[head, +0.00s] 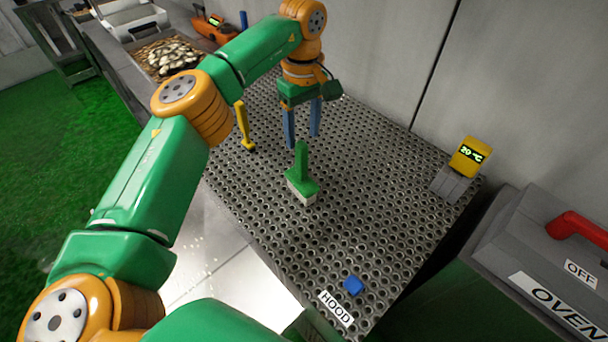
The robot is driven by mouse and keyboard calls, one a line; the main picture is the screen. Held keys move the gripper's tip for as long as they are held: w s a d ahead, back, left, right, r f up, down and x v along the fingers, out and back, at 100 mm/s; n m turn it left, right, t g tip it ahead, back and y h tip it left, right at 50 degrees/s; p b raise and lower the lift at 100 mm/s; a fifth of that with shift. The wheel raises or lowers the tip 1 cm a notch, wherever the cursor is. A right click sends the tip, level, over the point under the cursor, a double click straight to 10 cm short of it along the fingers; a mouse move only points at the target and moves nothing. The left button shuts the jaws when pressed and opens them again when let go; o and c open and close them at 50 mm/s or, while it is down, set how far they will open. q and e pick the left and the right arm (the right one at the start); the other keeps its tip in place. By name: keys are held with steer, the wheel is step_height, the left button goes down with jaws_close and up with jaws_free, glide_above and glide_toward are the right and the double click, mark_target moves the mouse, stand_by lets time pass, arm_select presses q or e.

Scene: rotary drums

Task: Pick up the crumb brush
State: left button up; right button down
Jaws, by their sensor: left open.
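The crumb brush (301,177) has an upright green handle and a pale bristle block, and it stands on the perforated metal table (375,200). My left gripper (302,138) points down with its two blue fingers spread. Its fingertips show just above and behind the top of the brush handle in the head view. Nothing is between the fingers, and I cannot tell the exact gap to the handle. My right gripper is not in view.
A yellow upright tool (243,127) stands left of the brush. A yellow temperature display (468,157) stands at the right edge. The oven (545,260) with a red handle is at right. The table's middle right is clear.

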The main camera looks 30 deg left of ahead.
mark_target(301, 158)
arm_select(q)
steer(key=s+f+p, duration=0.1)
steer(key=s, duration=0.1)
steer(key=s+d+f+p, duration=0.1)
steer(key=s, duration=0.1)
steer(key=shift+d+f, duration=0.15)
steer(key=shift+d, duration=0.05)
steer(key=f, duration=0.1)
steer(key=w+f, duration=0.1)
steer(key=shift+w+a+f, duration=0.15)
steer(key=shift+a+f, duration=0.1)
steer(key=shift+f, duration=0.15)
steer(key=shift+w+f, duration=0.1)
steer(key=shift+w, duration=0.05)
steer(key=shift+s+d+r, duration=0.1)
steer(key=shift+s+r, duration=0.15)
jaws_close()
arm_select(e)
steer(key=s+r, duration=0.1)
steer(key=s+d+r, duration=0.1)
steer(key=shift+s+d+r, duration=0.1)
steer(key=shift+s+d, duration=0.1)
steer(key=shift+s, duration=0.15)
